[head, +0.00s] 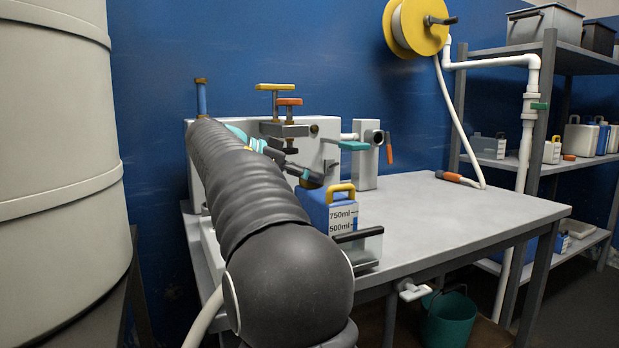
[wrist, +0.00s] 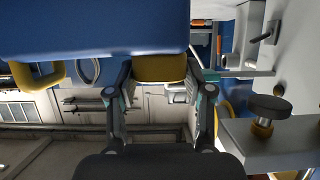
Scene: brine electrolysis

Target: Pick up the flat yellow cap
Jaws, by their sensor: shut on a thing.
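In the wrist view, the flat yellow cap (wrist: 160,69) sits between the two fingertips of my gripper (wrist: 164,79), which is shut on it. The cap lies against the blue body of a container (wrist: 90,28), whose yellow loop handle (wrist: 37,82) shows to the left. In the head view, the same blue container (head: 315,207) stands on the table, with its yellow handle (head: 342,188) up and a white scale on its side. My gripper (head: 305,176) reaches its top from the left. The cap is mostly hidden by the gripper there.
A white apparatus with yellow and orange knobs (head: 276,88) stands behind the container. A clear tray with a dark handle (head: 358,236) is close in front. The table's right part (head: 460,205) is mostly clear. A large pale tank (head: 55,150) stands at left, shelves at right.

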